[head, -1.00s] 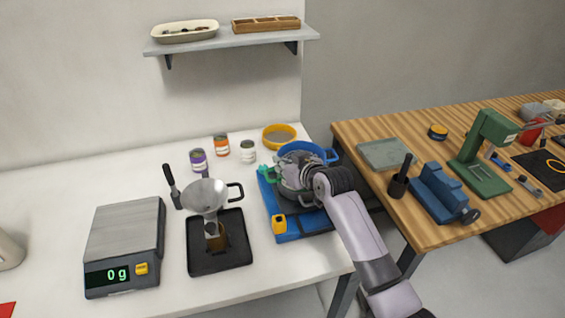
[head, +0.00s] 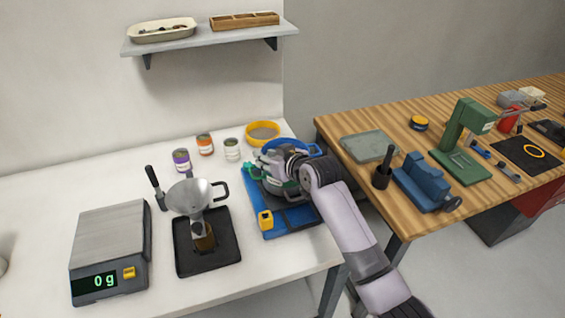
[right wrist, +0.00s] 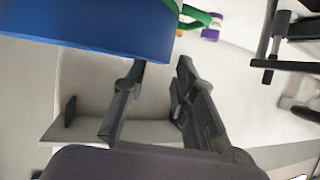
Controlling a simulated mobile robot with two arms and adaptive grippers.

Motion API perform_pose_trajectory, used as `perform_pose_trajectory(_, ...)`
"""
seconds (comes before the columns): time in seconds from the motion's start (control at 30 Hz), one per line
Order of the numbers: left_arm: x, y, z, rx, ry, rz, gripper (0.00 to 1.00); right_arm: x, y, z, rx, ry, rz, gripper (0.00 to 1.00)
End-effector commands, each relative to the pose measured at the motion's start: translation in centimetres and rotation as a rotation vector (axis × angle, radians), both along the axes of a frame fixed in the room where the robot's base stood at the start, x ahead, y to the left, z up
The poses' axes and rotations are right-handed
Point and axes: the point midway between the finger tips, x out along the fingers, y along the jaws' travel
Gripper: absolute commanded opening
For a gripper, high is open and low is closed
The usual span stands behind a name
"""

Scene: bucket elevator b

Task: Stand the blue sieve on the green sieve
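The blue sieve (head: 284,145) shows behind my right gripper in the head view, above the blue shaker base. In the right wrist view it is the large blue wall (right wrist: 95,25) at the top left, close to the fingertips. The green sieve (head: 251,171) is mostly hidden; its green handle sticks out left of my gripper and also shows in the right wrist view (right wrist: 198,16). I cannot tell whether the sieves touch. My left gripper is not in view.
The yellow sieve (head: 262,131) stands behind on the white table, beside several small jars (head: 231,150). The blue base (head: 290,222) has a yellow knob in front. The funnel (head: 192,194) and scale (head: 110,245) are left. A wooden bench (head: 400,215) stands at the right.

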Motion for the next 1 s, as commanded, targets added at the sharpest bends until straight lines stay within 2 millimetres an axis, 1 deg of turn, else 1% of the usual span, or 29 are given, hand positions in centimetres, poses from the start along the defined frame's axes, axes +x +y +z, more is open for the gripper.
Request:
perform_pose_trajectory(0.07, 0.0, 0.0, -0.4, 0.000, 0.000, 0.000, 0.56, -1.0, -0.8, 0.1, -0.001, 0.001, -0.001, 0.26)
perform_pose_trajectory(0.3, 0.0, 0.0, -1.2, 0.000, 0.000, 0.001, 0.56, -4.5, -3.0, 2.0, -0.003, 0.000, -0.001, 0.26)
perform_pose_trajectory(0.5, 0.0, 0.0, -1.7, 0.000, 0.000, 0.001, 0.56, -6.9, -4.7, 3.5, -0.002, 0.001, -0.002, 0.26)
perform_pose_trajectory(0.7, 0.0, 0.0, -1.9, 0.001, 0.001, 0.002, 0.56, -8.3, -5.5, 4.3, -0.003, 0.004, -0.001, 0.26)
perform_pose_trajectory(1.0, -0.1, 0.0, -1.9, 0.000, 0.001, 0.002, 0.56, -8.5, -5.6, 4.5, -0.002, 0.005, 0.000, 0.26)
